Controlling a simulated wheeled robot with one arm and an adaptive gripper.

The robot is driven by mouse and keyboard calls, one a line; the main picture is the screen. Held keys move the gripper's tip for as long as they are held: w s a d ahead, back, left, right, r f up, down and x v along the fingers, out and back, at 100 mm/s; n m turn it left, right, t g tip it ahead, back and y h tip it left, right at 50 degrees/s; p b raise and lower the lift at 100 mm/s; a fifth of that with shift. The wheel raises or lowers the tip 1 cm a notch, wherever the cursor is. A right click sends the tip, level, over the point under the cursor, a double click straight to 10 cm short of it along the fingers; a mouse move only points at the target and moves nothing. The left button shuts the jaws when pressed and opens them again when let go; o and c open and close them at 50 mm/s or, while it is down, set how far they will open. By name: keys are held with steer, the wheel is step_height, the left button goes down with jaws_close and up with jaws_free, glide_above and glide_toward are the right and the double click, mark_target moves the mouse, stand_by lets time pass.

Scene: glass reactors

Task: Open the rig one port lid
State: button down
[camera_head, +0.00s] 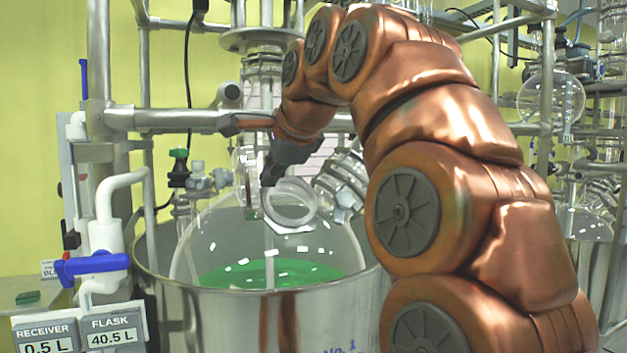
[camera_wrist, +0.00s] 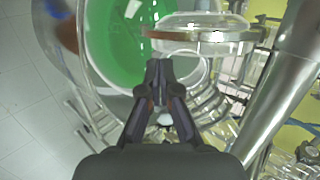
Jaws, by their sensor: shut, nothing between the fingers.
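The rig one glass flask (camera_head: 215,238) holds green liquid and sits in a steel vessel. Its glass port (camera_head: 290,204) points up toward the front, and its mouth looks uncovered. The round port lid (camera_head: 247,182) stands on edge at the left of the mouth, swung away from it. In the wrist view the lid (camera_wrist: 200,38) shows as a clear disc with a metal rim, just beyond my fingertips. My gripper (camera_wrist: 160,68) is shut and empty, over the port area. In the head view my gripper (camera_head: 268,176) is dark and sits between lid and port; its fingertips are partly hard to make out.
The steel vessel (camera_head: 255,310) surrounds the flask. A horizontal metal pipe (camera_head: 170,120) crosses behind my wrist. Capped glass necks (camera_head: 343,185) stand right of the port. A blue-handled valve (camera_head: 92,265) and readout panels (camera_head: 80,333) are at the left.

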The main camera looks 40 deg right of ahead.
steer(key=s+d+r+p, duration=0.1)
steer(key=s+d+r, duration=0.2)
steer(key=s+r, duration=0.3)
steer(key=shift+s+r, duration=0.4)
steer(key=shift+s, duration=1.15)
steer(key=shift+f, duration=0.1)
steer(key=a+f+n+g+y, duration=0.1)
steer(key=a+f+n+g, duration=0.35)
steer(key=f, duration=0.85)
steer(key=a+f+n+g+y, duration=0.1)
steer(key=a+f+n+g, duration=0.1)
steer(key=a+f+n, duration=0.85)
steer(key=s+f+n+g, duration=0.2)
steer(key=s+f, duration=0.8)
steer(key=f, duration=0.4)
steer(key=s+f+n+g, duration=0.3)
steer(key=s+f, duration=0.7)
steer(key=f, duration=0.3)
steer(key=shift+a+f+h, duration=0.35)
steer(key=shift+a+h, duration=0.05)
steer(key=shift+a, duration=0.05)
